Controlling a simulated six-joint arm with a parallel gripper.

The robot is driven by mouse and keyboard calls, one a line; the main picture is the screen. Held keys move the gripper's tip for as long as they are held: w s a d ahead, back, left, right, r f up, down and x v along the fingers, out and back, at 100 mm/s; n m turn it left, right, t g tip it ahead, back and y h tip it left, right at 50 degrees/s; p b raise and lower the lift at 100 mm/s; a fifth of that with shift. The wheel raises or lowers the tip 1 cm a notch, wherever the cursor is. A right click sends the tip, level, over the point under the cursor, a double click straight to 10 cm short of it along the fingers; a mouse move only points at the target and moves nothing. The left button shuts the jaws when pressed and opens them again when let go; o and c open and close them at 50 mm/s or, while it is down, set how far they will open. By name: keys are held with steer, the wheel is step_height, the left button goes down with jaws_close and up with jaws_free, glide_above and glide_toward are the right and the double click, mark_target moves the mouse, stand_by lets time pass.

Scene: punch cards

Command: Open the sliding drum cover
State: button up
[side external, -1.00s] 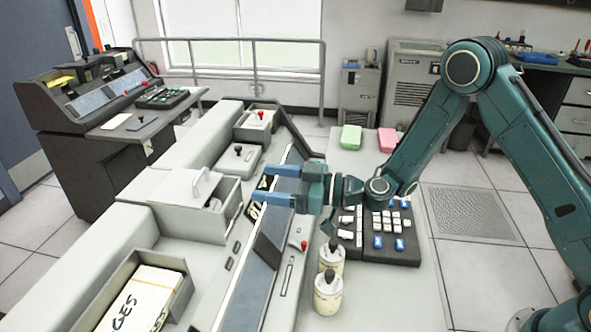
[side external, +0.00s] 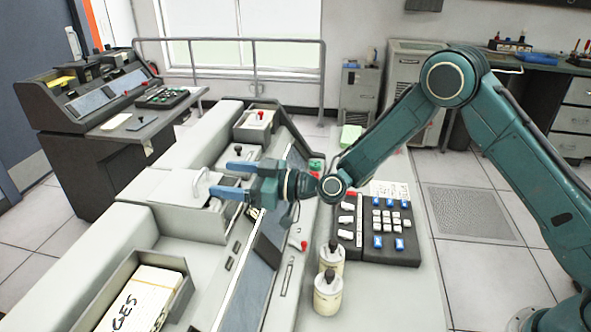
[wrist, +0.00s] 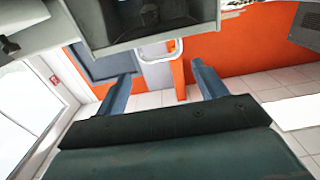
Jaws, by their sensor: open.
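The grey drum cover (side external: 172,187) lies on top of a grey housing (side external: 187,223) at the left middle in the side view, with a pale loop handle (side external: 203,186) standing up near its right side. My gripper (side external: 227,179) is open and empty, its blue fingers pointing left at the handle from the right, with the tips close to it. In the wrist view my gripper (wrist: 160,70) shows its two fingers spread, with the pale handle (wrist: 157,52) beyond and between the tips. I cannot tell whether they touch it. My lower finger hides part of the housing's right side.
A card tray (side external: 130,310) sits at the lower left. Two cream bottles (side external: 328,293) stand right of the sloped panel, below a dark keypad (side external: 380,230). A red-knobbed lever (side external: 303,245) rises nearby. A railing (side external: 290,82) runs behind.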

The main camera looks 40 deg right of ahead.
mark_target(199, 175)
steer(key=shift+x, duration=2.7)
steer(key=c, duration=1.1)
steer(key=shift+x, duration=2.05)
steer(key=shift+w+d+f, duration=0.1)
steer(key=o, duration=1.1)
steer(key=shift+s, duration=0.2)
